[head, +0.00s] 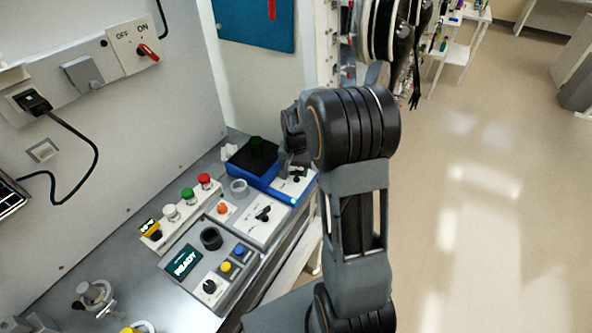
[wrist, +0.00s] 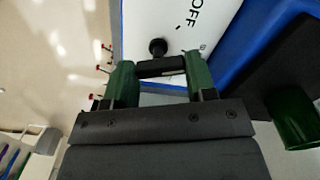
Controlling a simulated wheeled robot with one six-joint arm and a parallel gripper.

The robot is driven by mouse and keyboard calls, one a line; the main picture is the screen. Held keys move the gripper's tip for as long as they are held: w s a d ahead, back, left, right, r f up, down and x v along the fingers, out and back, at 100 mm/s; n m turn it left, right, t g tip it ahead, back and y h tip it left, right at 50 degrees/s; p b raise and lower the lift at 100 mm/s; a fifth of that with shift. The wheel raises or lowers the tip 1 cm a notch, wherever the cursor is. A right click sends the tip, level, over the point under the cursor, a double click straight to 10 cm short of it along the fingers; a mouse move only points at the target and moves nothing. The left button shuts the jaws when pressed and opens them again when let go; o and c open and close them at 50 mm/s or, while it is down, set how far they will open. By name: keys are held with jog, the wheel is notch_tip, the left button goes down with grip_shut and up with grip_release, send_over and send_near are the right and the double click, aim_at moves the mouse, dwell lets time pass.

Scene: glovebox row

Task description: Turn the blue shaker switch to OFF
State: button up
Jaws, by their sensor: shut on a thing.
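The blue shaker (head: 240,165) stands on the bench in the head view, with a black top and a dark green vessel on it. Its white front panel (wrist: 150,20) fills the top of the wrist view, with OFF printed on it and a round black knob (wrist: 158,47) below the lettering. My gripper (wrist: 161,75) is at this panel, its green fingers shut on a black bar, the switch handle (wrist: 160,66), just below the knob. In the head view my arm hides part of the shaker's right side. I cannot tell the exact switch position.
A row of push buttons (head: 188,195) lies to the left. A wall switch (head: 146,50) with a red lever is at the upper left. Open floor lies right.

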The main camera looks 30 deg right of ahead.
aim_at(296, 171)
jog(key=shift+n, duration=0.6)
jog(key=o, duration=0.9)
jog(key=shift+o, duration=0.2)
notch_tip(296, 171, up, 14)
jog(key=b, duration=0.1)
dwell(0.5)
